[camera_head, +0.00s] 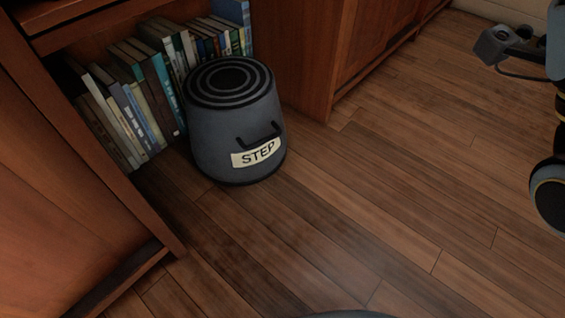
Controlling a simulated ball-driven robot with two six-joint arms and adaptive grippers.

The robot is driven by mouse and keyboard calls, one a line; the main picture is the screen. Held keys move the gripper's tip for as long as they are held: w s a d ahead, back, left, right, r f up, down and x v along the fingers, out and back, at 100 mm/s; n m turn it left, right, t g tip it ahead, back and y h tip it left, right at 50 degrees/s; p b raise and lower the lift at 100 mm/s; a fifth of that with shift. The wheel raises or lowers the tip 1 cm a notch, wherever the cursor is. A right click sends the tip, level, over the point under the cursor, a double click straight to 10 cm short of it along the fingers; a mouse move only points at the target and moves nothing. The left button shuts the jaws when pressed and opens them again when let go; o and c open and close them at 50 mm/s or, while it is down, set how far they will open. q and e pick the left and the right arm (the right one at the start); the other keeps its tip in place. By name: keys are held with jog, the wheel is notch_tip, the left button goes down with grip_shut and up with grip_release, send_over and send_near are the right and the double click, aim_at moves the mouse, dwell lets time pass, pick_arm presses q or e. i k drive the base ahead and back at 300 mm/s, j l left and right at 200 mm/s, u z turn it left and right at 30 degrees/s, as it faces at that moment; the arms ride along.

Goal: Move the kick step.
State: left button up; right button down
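The kick step (232,125) is a grey, tapered round stool with black rings on its top. It stands upright on the wooden floor, close in front of a row of books. A black handle and a pale label reading "STEP" are on its front side. My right gripper (496,52) shows in part at the upper right edge, far from the kick step and touching nothing that I can see. Whether its fingers are open or shut is unclear. My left gripper is not in view.
A low shelf of books (130,100) lies behind and left of the kick step. Wooden cabinet panels (313,60) stand at its right and at the far left. The wooden floor (400,190) is clear to the right and front.

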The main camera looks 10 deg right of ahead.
aim_at(238, 131)
jog(key=i+l+u, duration=0.1)
jog(key=l+u, duration=0.25)
jog(key=l, duration=0.75)
jog(key=l+u, duration=0.4)
jog(key=l, duration=0.65)
jog(key=k, duration=0.05)
